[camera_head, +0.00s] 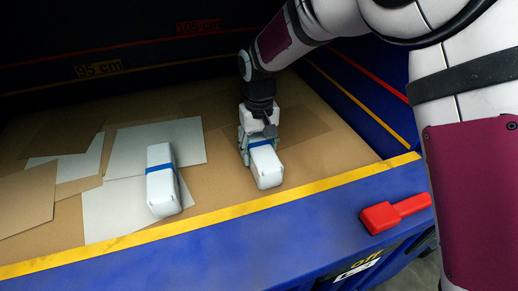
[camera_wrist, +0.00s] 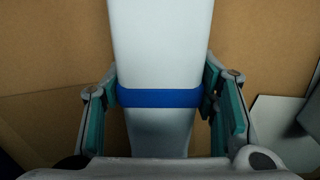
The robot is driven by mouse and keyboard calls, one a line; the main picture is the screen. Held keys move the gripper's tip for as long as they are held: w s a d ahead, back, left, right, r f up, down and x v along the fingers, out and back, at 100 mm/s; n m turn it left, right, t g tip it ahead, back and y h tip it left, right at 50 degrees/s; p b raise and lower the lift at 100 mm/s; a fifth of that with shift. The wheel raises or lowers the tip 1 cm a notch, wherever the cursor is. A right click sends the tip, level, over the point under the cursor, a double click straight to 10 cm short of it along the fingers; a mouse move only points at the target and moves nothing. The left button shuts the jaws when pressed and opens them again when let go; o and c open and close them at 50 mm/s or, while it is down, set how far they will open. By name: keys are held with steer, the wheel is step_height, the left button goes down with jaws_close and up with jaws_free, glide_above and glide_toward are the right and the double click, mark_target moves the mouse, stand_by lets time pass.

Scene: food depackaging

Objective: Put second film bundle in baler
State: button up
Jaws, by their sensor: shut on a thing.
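A white film bundle with a blue band (camera_head: 266,166) is inside the blue baler (camera_head: 300,225), low at its cardboard-covered floor, to the right of the other bundle. My gripper (camera_head: 257,146) is shut on this bundle from above, near the blue band. In the wrist view the bundle (camera_wrist: 160,45) runs between the two teal-padded fingers, with the band level with them. Whether its underside touches the cardboard is hard to tell. The other white bundle with a blue band (camera_head: 161,185) lies on the sheets to the left, apart from my gripper.
Brown and white cardboard sheets (camera_head: 155,147) cover the baler floor. A yellow-edged front wall (camera_head: 215,214) runs along the near side, with a red handle (camera_head: 394,212) on its outer right. The dark right wall stands near my arm. Floor between the bundles is free.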

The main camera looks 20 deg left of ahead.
mark_target(259, 145)
steer(key=o, duration=1.2)
steer(key=shift+f, duration=0.1)
step_height(259, 145, up, 8)
steer(key=shift+f, duration=0.1)
